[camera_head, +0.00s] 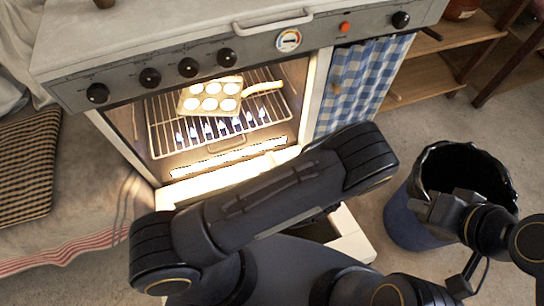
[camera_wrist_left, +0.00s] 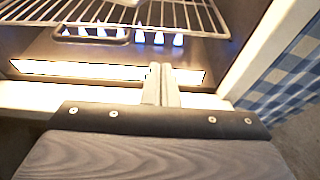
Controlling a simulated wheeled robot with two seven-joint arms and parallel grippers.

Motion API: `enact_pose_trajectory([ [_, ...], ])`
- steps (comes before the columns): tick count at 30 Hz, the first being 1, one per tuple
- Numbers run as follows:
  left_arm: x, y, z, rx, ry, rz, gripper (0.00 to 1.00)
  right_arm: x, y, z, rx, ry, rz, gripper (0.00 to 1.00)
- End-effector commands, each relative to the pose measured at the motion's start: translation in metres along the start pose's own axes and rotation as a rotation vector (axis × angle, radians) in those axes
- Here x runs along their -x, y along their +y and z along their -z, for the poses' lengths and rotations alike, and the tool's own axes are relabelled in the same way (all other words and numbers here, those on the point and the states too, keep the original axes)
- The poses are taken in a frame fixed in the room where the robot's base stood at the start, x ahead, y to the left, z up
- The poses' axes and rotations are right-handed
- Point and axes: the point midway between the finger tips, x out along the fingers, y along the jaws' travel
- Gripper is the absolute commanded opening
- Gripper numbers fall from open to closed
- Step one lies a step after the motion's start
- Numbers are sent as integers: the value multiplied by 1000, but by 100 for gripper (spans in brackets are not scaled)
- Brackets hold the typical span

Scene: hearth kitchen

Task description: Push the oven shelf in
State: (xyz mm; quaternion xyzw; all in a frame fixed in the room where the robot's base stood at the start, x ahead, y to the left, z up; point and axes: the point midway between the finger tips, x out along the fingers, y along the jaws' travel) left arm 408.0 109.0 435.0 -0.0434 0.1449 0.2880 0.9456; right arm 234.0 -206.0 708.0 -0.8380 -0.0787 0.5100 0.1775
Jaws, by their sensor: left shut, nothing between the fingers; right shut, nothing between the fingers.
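The oven shelf (camera_head: 163,132) is a wire rack inside the open, lit oven. A light tray with several round white cups (camera_head: 210,97) and a handle lies on it. The rack also shows at the top of the left wrist view (camera_wrist_left: 205,20). I cannot tell exactly how far the shelf sticks out. My left gripper (camera_wrist_left: 160,72) is shut and empty, low in front of the oven opening, below the shelf and apart from it; my arm hides it in the head view. My right gripper (camera_head: 437,212) is shut and empty, over the dark bin at the right.
The oven door (camera_head: 352,240) is folded down, partly hidden by my arm. Several blue flames (camera_head: 220,128) burn below the shelf. A blue bin (camera_head: 402,222) stands at the right. A checked curtain (camera_head: 355,82) hangs beside the oven.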

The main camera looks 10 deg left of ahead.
Motion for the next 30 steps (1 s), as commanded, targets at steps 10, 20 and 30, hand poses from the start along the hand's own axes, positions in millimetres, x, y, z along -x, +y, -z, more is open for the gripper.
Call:
enact_pose_trajectory([
  [10,-75,1,2,4,0,-5,0,-18,8,-8,-1,1,0,0],
  [20,-106,1,-11,3,1,-2,0,-24,11,-11,-2,1,0,0],
  [30,-107,1,-12,2,1,-2,0,-24,11,-11,-2,1,0,0],
])
